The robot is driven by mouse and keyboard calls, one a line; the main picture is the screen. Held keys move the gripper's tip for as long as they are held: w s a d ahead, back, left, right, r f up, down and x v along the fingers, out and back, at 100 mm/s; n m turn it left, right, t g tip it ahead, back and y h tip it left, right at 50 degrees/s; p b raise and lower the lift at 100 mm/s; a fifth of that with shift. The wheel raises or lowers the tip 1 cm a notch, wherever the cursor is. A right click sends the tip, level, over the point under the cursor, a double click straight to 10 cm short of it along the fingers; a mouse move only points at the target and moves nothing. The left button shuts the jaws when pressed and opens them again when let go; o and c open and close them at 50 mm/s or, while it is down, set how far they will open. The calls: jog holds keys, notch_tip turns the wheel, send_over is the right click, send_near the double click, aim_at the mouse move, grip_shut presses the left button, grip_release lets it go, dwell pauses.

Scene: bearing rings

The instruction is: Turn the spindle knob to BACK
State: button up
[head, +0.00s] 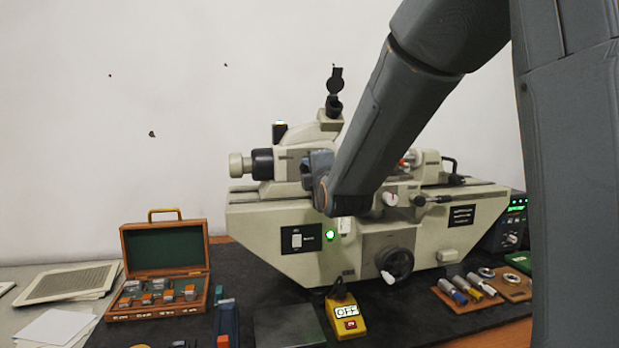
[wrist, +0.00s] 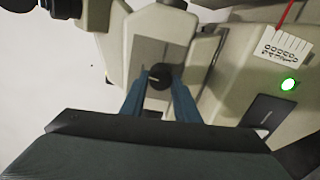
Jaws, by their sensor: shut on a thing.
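The spindle knob (wrist: 159,73) is a small round black knob with a pale mark, on a grey panel of the cream machine. It shows in the wrist view between the two blue fingers of my gripper (wrist: 161,84). My gripper is shut on the knob, with one finger on each side. I cannot read any position lettering around the knob. In the head view my grey arm reaches the upper front of the machine (head: 280,215) and hides the knob and fingertips.
A green light (head: 330,236) glows on the machine front. A white tag (wrist: 283,45) on a red cord hangs near it. A handwheel (head: 397,264) projects lower down.

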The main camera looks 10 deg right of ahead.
jog(key=shift+n, duration=0.6)
jog(key=shift+b, duration=0.3)
jog(key=o, duration=1)
jog(key=shift+o, duration=0.2)
jog(key=s+b, duration=0.1)
jog(key=s, duration=0.6)
jog(key=shift+s, duration=0.4)
